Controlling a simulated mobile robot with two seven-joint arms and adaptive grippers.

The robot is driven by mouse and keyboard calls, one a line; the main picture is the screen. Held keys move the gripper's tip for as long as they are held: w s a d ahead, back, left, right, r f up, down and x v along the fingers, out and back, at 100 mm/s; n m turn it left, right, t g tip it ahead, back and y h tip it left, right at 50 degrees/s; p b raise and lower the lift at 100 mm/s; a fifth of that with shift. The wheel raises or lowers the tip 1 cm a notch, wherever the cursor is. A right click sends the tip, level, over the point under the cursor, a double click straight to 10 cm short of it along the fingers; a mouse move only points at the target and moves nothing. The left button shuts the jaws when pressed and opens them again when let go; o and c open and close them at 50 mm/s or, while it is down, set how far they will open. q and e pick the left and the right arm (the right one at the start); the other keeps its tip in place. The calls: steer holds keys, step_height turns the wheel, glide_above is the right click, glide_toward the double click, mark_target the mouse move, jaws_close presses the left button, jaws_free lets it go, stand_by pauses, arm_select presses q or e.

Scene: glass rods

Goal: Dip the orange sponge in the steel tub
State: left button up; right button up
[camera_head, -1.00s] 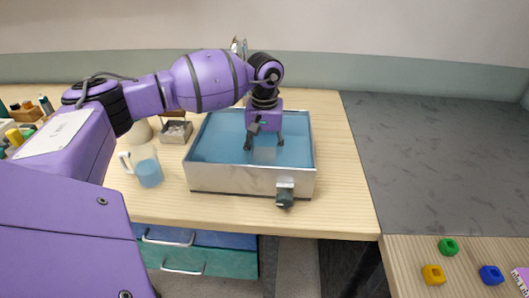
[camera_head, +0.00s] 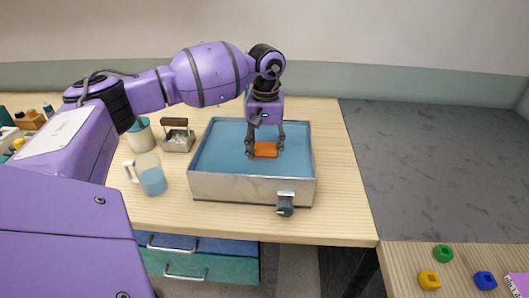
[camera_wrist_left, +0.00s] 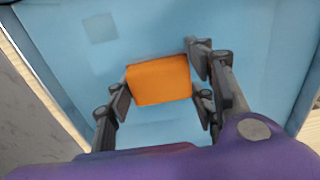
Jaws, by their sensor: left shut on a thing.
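The orange sponge (camera_head: 265,150) is a small block between the fingers of my left gripper (camera_head: 265,154), which is shut on it. In the left wrist view the sponge (camera_wrist_left: 159,80) is held by the fingers on both sides, against the blue water. The steel tub (camera_head: 235,188) stands on the wooden table and holds blue water (camera_head: 215,150). Gripper and sponge are over the inside of the tub, within its walls, and the sponge appears above the water. My right gripper is not in view.
A dark tap (camera_head: 285,207) sticks out of the tub's front. Left of the tub are a pitcher with blue liquid (camera_head: 152,180), a lidded jar (camera_head: 140,137) and a wood-handled metal object (camera_head: 177,138). A grey surface (camera_head: 440,160) lies right, with coloured blocks at front right.

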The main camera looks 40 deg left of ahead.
arm_select(q)
step_height(320, 180, up, 6)
steer(key=shift+f+p, duration=0.1)
steer(key=shift+p, duration=0.9)
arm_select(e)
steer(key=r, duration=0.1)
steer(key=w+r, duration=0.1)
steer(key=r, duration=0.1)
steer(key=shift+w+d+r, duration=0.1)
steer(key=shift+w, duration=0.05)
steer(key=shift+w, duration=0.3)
arm_select(q)
steer(key=shift+r, duration=0.6)
step_height(320, 180, up, 4)
steer(key=shift+f+p, duration=0.1)
steer(key=shift+p, duration=0.75)
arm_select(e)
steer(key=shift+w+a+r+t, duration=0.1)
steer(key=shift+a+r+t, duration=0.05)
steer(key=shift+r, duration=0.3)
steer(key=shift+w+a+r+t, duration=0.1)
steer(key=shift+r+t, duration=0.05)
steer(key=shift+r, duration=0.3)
